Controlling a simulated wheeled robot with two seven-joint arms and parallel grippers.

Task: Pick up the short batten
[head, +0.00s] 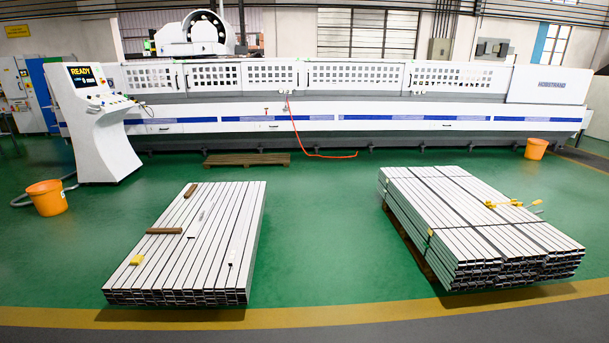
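Two brown wooden battens lie on top of the left stack of metal profiles (222,230). One brown batten (191,190) lies near the stack's far left edge, slanting roughly along the profiles, and looks the shorter in the picture. The other brown batten (164,230) lies crosswise at the left edge, nearer to me, and looks longer. Foreshortening makes their true lengths hard to compare. Neither of my grippers is in view.
A yellow item (136,260) and small dark and white items lie on the left stack. A strapped right stack (470,215) carries yellow tools (503,204). Clear green floor (325,230) separates the stacks. A console (100,125), an orange bucket (47,198) and a long machine (330,105) stand beyond.

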